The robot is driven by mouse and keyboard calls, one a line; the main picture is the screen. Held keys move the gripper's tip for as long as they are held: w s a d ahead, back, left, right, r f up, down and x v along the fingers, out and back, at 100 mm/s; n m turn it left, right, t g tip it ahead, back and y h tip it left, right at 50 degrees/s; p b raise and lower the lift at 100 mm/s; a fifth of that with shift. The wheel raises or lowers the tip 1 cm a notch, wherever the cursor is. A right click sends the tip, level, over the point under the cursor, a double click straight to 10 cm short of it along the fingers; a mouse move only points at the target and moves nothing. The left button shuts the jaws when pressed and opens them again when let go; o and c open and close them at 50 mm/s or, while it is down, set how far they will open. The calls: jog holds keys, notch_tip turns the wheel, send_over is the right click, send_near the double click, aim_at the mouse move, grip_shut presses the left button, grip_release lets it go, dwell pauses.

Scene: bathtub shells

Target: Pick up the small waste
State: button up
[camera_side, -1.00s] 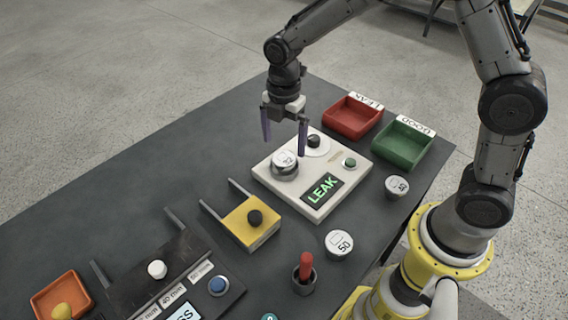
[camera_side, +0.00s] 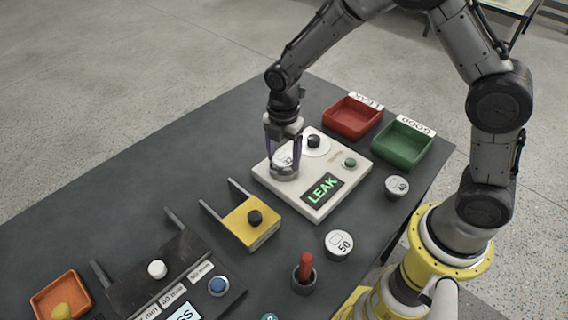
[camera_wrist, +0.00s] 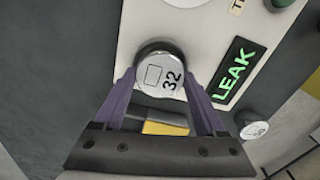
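The small waste is a round silver-white piece marked 32 (camera_wrist: 162,74). It sits on the left part of the white test unit (camera_side: 330,205), whose display reads LEAK; it also shows in the side view (camera_side: 281,161), partly covered by a finger. My gripper (camera_side: 284,170) is directly above and around it, pointing down. In the wrist view my gripper's two purple fingers (camera_wrist: 158,78) are apart, one on each side of the waste near its rim. I cannot tell whether they touch it.
A red tray (camera_side: 352,118) and a green tray (camera_side: 403,145) stand behind the unit. Other round pieces, one marked 50 (camera_side: 339,244) and one at right (camera_side: 397,186), lie nearby. A yellow fixture (camera_side: 250,222) and a red-handled tool (camera_side: 305,270) stand in front.

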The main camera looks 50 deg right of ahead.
grip_shut()
jog(key=shift+r, duration=0.1)
